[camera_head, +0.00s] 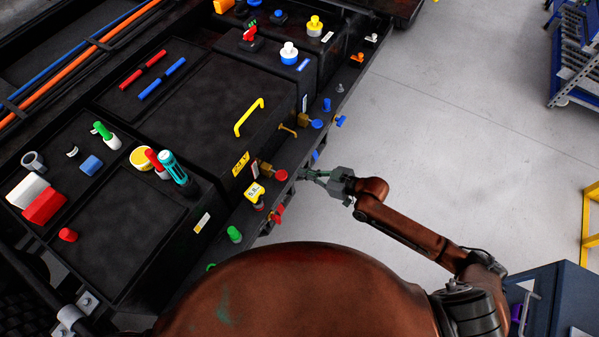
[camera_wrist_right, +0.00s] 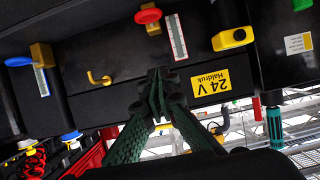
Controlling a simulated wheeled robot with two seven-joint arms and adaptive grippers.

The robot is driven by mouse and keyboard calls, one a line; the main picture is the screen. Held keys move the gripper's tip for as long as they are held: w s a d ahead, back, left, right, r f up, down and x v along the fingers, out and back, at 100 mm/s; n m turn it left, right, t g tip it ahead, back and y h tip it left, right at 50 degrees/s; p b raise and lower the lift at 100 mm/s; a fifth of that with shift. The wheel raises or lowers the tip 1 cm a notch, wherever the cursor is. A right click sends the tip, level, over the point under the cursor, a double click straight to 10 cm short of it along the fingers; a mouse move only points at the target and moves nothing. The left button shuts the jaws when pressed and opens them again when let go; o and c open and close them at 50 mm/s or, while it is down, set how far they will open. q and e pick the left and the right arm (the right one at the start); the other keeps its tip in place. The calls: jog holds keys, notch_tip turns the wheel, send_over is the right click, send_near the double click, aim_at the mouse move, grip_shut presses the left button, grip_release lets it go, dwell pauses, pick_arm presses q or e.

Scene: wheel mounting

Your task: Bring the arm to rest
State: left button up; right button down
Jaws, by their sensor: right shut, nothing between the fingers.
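My right gripper (camera_head: 308,174) is in front of the black machine's side, close to its edge, at the end of my brown right arm (camera_head: 410,228). In the right wrist view its green fingers (camera_wrist_right: 158,85) come together at the tips with nothing between them. The tips appear in front of the black panel (camera_wrist_right: 120,58), beside the yellow 24 V label (camera_wrist_right: 209,83); whether they touch it, I cannot tell. My left gripper is not in the head view.
The black machine (camera_head: 185,108) fills the left, with a yellow handle (camera_head: 249,117), a red knob (camera_head: 281,176) and a blue knob (camera_head: 317,124) near my gripper. A blue cabinet (camera_head: 560,300) stands at lower right.

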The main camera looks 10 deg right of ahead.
dwell(0.6)
jog(key=w+d+f+m+t+h, duration=0.15)
jog(key=d+f+m+h, duration=0.3)
jog(key=d+f, duration=1.05)
jog(key=s+d+f+m+g+h, duration=0.15)
jog(key=s+d+f, duration=0.35)
jog(key=f, duration=0.5)
jog(key=s+d+f+m+h, duration=0.15)
jog(key=s+d+f, duration=0.3)
jog(key=f, duration=0.55)
jog(key=s+f+g+h, duration=0.1)
jog(key=s+f, duration=0.5)
jog(key=s, duration=0.8)
jog(key=s+f+m+g+h, duration=0.1)
jog(key=s+f+g, duration=0.3)
jog(key=s, duration=1.1)
jog(key=s+d+f+m+g+h, duration=0.1)
jog(key=s+f+g, duration=0.1)
jog(key=s+f, duration=0.7)
jog(key=s, duration=0.6)
jog(key=shift+s+f, duration=0.2)
jog(key=shift+h, duration=0.25)
